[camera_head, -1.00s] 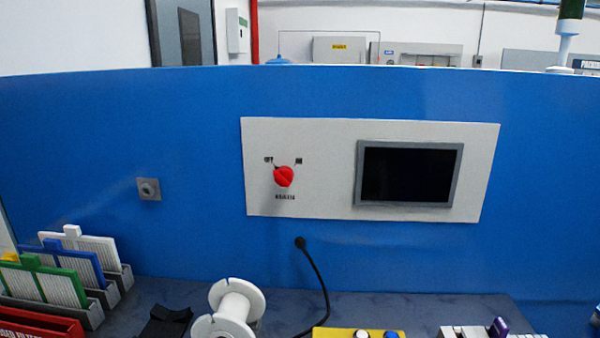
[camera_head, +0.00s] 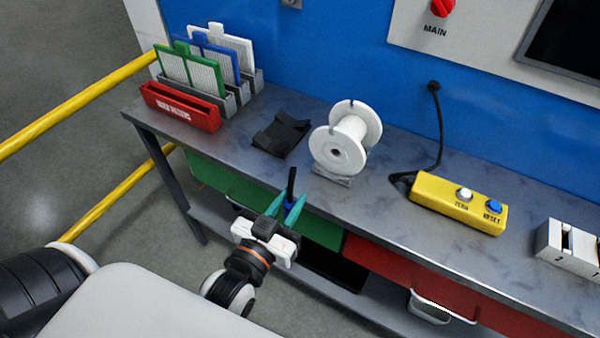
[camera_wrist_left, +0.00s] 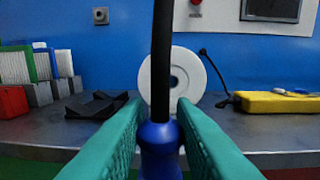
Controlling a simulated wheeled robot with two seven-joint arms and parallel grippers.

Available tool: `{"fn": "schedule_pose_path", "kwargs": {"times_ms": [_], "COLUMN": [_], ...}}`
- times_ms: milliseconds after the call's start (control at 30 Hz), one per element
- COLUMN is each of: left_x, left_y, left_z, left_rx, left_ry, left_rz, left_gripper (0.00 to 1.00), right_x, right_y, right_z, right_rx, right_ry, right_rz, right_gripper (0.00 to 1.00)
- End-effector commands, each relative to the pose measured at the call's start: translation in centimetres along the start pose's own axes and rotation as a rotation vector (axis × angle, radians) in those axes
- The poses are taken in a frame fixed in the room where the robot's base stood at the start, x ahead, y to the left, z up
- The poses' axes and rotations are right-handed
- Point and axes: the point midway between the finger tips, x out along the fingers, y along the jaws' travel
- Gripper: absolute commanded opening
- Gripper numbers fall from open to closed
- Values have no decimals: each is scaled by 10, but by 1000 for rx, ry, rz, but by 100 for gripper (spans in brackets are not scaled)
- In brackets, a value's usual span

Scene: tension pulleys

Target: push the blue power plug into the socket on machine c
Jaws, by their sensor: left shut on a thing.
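My left gripper (camera_head: 287,212) has teal fingers shut on the blue power plug (camera_head: 291,211), in front of the workbench's near edge. In the left wrist view the blue plug (camera_wrist_left: 160,150) sits between the fingers, with its black cable (camera_wrist_left: 161,60) rising upward from it. The plug's prongs are not visible. A small grey square fitting, which looks like a socket, is on the blue panel in the left wrist view (camera_wrist_left: 100,15). It is cut by the top edge in the head view (camera_head: 291,3). No machine label is readable. My right gripper is not in view.
On the grey workbench (camera_head: 385,215) are a white spool (camera_head: 340,148), a black holder (camera_head: 280,134), racked filters (camera_head: 190,72), a red bin (camera_head: 180,107) and a yellow button box (camera_head: 458,203). Yellow rails (camera_head: 80,105) stand at the left.

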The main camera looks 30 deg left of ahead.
Motion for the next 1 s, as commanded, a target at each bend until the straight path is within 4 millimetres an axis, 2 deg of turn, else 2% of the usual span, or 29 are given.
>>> {"fn": "schedule_pose_path", "kwargs": {"times_ms": [400,600,800,1000], "left_x": [27,37,42,42], "left_y": [-75,-103,-118,-121], "left_z": [61,81,92,93], "left_rx": [12,10,3,2], "left_ry": [-8,-3,-1,3], "left_rz": [-413,-564,-642,-661], "left_gripper": [2,2,2,2], "right_x": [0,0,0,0], "right_y": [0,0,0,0], "right_z": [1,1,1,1], "right_rx": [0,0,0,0], "right_ry": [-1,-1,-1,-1], "right_rz": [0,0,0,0], "right_gripper": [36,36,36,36]}}
